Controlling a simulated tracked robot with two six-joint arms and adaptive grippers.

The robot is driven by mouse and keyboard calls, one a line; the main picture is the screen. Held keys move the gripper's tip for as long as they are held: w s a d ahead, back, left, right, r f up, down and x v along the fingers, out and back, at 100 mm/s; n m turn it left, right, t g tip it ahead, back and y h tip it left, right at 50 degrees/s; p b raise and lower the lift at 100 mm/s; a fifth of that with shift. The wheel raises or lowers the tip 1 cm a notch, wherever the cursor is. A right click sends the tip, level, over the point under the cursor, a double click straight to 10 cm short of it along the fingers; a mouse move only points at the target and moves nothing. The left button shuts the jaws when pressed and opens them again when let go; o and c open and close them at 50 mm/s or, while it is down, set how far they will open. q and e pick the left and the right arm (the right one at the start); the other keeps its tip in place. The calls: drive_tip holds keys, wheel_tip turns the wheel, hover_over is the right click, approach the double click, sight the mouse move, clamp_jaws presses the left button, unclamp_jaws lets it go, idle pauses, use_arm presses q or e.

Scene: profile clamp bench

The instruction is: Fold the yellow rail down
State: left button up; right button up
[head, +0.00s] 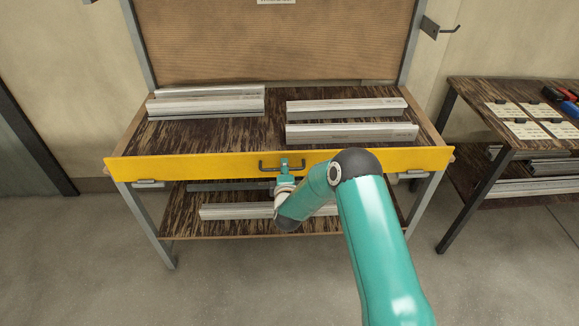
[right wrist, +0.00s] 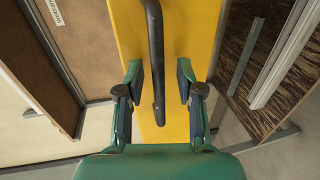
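The yellow rail (head: 200,166) stands raised along the front edge of the bench and spans its full width. A dark bar handle (head: 264,165) sits at the middle of its front face. My right gripper (head: 284,164) is at the handle, toward its right half. In the right wrist view, the open fingers (right wrist: 160,82) stand one on each side of the handle (right wrist: 155,40), with gaps visible on both sides. The yellow rail (right wrist: 190,40) fills the view behind the handle. My left gripper is not in view.
Several metal profiles (head: 345,106) lie on the bench top behind the rail. A lower shelf (head: 180,216) holds another profile (head: 235,211). A side table (head: 470,95) with cards and tools stands at the right. The floor in front is clear.

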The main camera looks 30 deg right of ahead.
drive_tip(key=shift+w, duration=0.1)
clamp_jaws()
drive_tip(key=shift+f, duration=0.1)
